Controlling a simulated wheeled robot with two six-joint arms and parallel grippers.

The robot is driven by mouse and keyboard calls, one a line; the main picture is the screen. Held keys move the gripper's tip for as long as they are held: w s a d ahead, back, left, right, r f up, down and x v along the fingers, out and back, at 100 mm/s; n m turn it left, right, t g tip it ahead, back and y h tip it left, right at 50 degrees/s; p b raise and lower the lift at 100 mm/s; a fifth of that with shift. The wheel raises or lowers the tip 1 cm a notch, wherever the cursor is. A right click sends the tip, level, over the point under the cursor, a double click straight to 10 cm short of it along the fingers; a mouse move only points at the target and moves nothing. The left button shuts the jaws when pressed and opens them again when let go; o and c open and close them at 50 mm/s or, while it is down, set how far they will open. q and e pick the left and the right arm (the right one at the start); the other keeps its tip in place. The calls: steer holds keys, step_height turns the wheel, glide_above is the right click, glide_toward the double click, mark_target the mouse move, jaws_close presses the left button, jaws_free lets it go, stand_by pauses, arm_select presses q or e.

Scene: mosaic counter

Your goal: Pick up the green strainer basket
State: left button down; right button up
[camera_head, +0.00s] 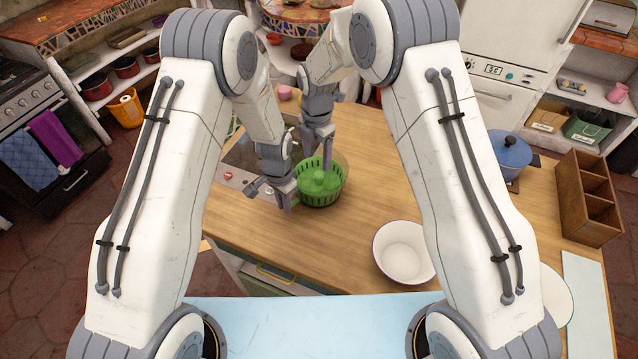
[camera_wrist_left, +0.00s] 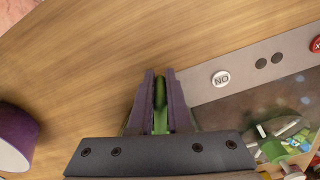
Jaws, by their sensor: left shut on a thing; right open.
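The green strainer basket (camera_head: 318,190) stands on the wooden counter in the head view, with slotted sides and a round raised middle. Clear material shows around its far right side. My left gripper (camera_head: 284,201) is at the basket's left edge. In the left wrist view its two fingers (camera_wrist_left: 161,88) are shut on a narrow green piece, which appears to be the basket's edge. My right gripper (camera_head: 320,160) is open, pointing down over the far side of the basket. Its fingertips partly overlap the basket, so I cannot tell whether they touch it.
A white bowl (camera_head: 404,252) stands to the right on the counter. A blue pot (camera_head: 510,152) and a wooden divided box (camera_head: 586,200) are farther right. The counter between basket and bowl is clear.

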mark_target(319, 174)
steer(key=shift+w+a+n, duration=0.1)
steer(key=shift+n, duration=0.3)
steer(key=shift+f, duration=0.25)
step_height(319, 174, down, 6)
steer(key=shift+r, duration=0.1)
steer(key=shift+w+d+f, duration=0.1)
steer(key=shift+w+f, duration=0.05)
steer(key=shift+f, duration=0.75)
steer(key=shift+w+d+f, duration=0.1)
steer(key=shift+d+f, duration=0.05)
steer(key=shift+f, duration=0.75)
steer(key=shift+w+d+f, duration=0.1)
steer(key=shift+w+f, duration=0.05)
steer(key=shift+f, duration=0.75)
jaws_close()
